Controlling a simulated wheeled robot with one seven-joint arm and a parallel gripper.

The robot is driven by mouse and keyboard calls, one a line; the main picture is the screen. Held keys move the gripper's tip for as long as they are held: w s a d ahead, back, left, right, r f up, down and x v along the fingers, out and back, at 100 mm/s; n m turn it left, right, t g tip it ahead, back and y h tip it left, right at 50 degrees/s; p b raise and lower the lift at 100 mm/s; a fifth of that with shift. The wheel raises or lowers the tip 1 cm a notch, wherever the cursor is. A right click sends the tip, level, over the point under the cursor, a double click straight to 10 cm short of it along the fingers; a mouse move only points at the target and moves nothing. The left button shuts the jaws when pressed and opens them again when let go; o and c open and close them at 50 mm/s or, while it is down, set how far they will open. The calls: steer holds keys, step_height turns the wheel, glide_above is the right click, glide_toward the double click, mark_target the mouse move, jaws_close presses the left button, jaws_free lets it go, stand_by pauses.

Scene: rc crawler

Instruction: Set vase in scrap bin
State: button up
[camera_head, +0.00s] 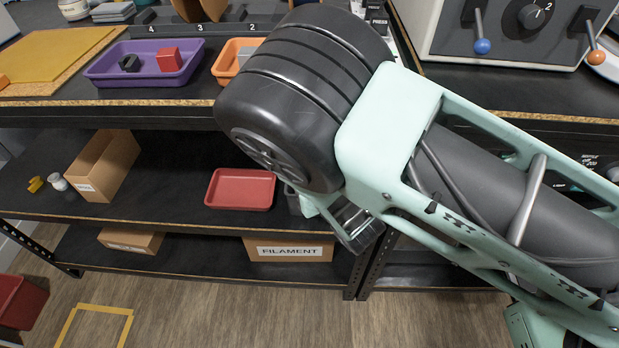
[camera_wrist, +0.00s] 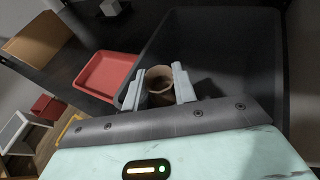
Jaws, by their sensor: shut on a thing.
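The vase (camera_wrist: 160,96), a small brown round vessel with an open rim, is between the two pale fingers of my gripper (camera_wrist: 157,84) in the wrist view. The fingers are shut on it, one on each side, and its mouth faces the camera. In the head view my mint-green and black arm hides the vase and the fingertips. A dark red bin (camera_head: 20,302) stands on the floor at the lower left; it also shows in the wrist view (camera_wrist: 47,107). I see no label on it, so I cannot tell whether it is the scrap bin.
A red tray (camera_head: 240,188) lies on the middle shelf, left of my arm. An open cardboard box (camera_head: 108,165) stands further left. A FILAMENT box (camera_head: 289,249) sits on the lower shelf. A purple tray (camera_head: 146,63) with blocks is on the top.

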steer(key=shift+f+b, duration=0.35)
steer(key=shift+f, duration=0.1)
steer(key=shift+f, duration=0.15)
